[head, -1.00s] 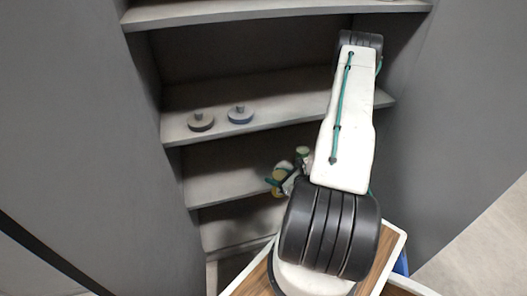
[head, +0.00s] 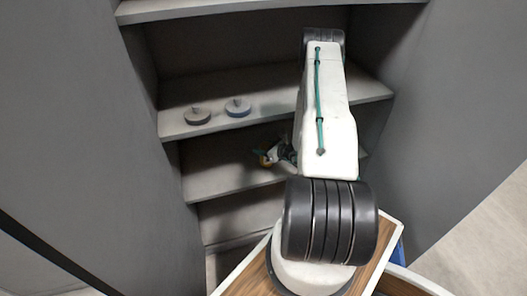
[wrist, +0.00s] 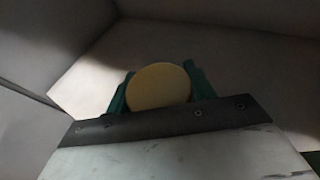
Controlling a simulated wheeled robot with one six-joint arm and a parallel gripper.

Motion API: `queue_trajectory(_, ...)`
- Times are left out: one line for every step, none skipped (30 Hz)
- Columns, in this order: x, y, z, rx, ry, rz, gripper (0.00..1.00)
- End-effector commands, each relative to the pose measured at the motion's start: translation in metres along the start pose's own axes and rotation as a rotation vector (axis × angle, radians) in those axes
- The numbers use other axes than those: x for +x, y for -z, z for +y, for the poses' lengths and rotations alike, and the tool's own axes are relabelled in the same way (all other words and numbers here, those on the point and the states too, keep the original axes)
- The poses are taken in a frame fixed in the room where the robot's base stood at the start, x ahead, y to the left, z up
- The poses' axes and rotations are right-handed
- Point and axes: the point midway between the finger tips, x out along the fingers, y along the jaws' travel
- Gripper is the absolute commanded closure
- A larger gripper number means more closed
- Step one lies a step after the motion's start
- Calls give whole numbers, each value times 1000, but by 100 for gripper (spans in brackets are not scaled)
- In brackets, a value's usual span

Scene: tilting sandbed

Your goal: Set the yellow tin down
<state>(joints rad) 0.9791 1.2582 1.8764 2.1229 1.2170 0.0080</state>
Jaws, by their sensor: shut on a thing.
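The yellow tin (wrist: 158,87) shows in the wrist view as a round yellow top between the two green fingers of my gripper (wrist: 157,90). My gripper is shut on it. In the head view the tin (head: 265,160) is a small yellow-orange patch at the end of my gripper (head: 263,155), in the bay below the shelf with the two knobbed discs. A lower shelf board (head: 225,178) lies beneath it. I cannot tell whether the tin touches that board. My arm hides part of the gripper's right side.
Two grey knobbed discs, a left one (head: 197,115) and a right one (head: 238,106), stand on the shelf above (head: 275,108). Grey side walls (head: 440,130) flank the shelves. The lower board is clear to the left of the tin.

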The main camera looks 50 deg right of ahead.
Motion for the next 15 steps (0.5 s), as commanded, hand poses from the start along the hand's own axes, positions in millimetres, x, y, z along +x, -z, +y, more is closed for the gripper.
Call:
queue_trajectory(3,9,0,1,0,0,80)
queue_trajectory(5,13,0,1,0,0,80)
queue_trajectory(6,17,0,0,0,0,80)
queue_trajectory(6,18,0,0,0,-1,80)
queue_trajectory(7,18,0,-1,0,-1,80)
queue_trajectory(7,18,0,-2,0,-2,80)
queue_trajectory(7,18,0,-2,0,-2,80)
queue_trajectory(7,18,0,-2,0,-2,80)
queue_trajectory(7,18,0,-2,0,-2,80)
queue_trajectory(7,18,0,-2,0,-2,80)
queue_trajectory(7,18,0,-2,0,-2,80)
queue_trajectory(7,19,0,-1,0,-2,80)
queue_trajectory(7,20,0,-1,0,-1,80)
queue_trajectory(7,20,0,-1,0,-1,80)
queue_trajectory(8,22,0,-1,0,-1,44)
